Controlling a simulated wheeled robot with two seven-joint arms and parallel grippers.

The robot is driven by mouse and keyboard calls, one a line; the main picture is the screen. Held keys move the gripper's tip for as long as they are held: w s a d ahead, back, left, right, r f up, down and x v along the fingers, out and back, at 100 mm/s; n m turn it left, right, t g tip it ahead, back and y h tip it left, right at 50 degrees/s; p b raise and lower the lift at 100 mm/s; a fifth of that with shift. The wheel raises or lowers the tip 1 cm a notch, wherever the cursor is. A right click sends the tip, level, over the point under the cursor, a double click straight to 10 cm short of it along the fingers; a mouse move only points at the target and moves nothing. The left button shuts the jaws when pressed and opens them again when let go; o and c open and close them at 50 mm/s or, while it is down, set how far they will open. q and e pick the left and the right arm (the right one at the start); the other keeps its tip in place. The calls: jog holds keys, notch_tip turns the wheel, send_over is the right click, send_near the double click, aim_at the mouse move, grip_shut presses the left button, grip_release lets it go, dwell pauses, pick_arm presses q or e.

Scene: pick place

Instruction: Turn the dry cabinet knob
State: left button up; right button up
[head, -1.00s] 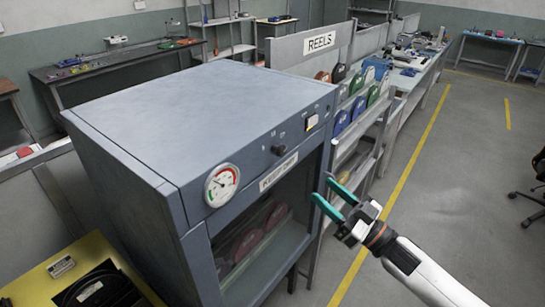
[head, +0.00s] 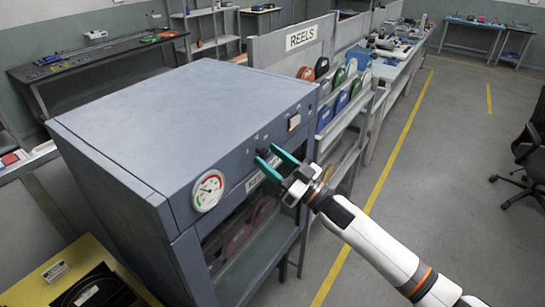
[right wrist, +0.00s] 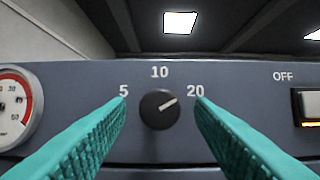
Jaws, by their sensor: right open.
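The dry cabinet (head: 180,120) is a large grey-blue box at the left and middle of the head view. Its black round knob (right wrist: 160,109) is centred in the right wrist view, with marks 5, 10 and 20 around it. The knob's white pointer line is turned toward the 20. In the head view the knob (head: 263,153) is small, close to the fingertips. My right gripper (head: 270,160) is open with teal fingers. In the right wrist view its fingers (right wrist: 160,112) stand on either side of the knob, apart from it. My left gripper is out of view.
A round gauge (head: 208,190) sits left of the knob on the cabinet front. A lit switch (right wrist: 309,106) marked OFF is to the right. A REELS rack (head: 335,105) with coloured reels stands beside the cabinet. The floor at the right is clear up to a chair (head: 530,150).

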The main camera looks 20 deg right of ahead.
jog(key=c, duration=1)
